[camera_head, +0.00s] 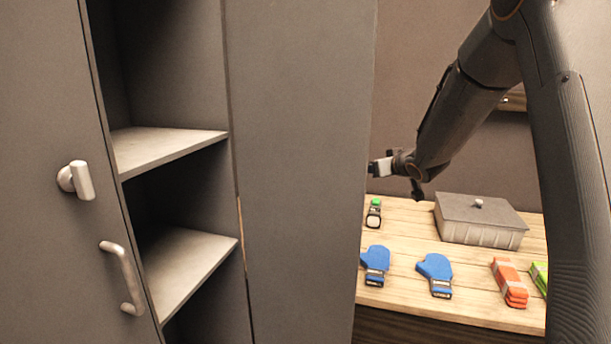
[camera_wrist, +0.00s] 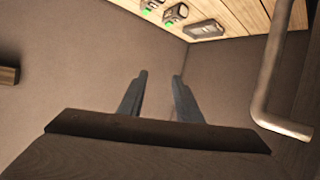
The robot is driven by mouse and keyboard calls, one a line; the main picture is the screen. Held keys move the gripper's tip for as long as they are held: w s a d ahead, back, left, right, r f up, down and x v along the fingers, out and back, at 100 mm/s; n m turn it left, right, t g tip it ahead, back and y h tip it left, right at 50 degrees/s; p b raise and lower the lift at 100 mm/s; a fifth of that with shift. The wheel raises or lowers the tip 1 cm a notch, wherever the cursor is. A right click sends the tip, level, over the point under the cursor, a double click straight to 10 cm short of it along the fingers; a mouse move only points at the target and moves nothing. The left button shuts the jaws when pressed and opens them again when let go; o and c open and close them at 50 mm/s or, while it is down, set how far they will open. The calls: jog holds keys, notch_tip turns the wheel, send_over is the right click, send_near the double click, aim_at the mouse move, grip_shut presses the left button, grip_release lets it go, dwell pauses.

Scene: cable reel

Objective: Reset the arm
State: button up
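My arm (camera_head: 470,100) reaches in from the upper right of the head view, bent, with its wrist above the back left part of the wooden table. In the wrist view my gripper (camera_wrist: 160,76) shows two dark fingers standing apart with nothing between them. Only bare brown wall lies behind the gap. In the head view the fingers are too small to make out clearly.
A tall grey cabinet (camera_head: 305,150) with open shelves stands left of the table (camera_head: 400,300). On the table are a lidded grey box (camera_head: 480,232), two blue mitts (camera_head: 375,262) (camera_head: 436,272), a green-topped device (camera_head: 374,214) and an orange bundle (camera_head: 509,282). A metal handle (camera_wrist: 275,75) shows in the wrist view.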

jog(key=s+a+f+m+g+h, duration=0.1)
jog(key=s+f+g, duration=0.3)
jog(key=s, duration=1.1)
jog(key=s+f+m+g+h, duration=0.1)
jog(key=s+f+g, duration=0.3)
jog(key=s, duration=1.2)
jog(key=s+a+f+m+g, duration=0.1)
jog(key=s+f+g, duration=0.4)
jog(key=s, duration=1.1)
notch_tip(320, 180, down, 3)
jog(key=shift+s+a+r+m+h, duration=0.15)
jog(key=shift+a+m+h, duration=0.15)
jog(key=shift+a+h, duration=0.1)
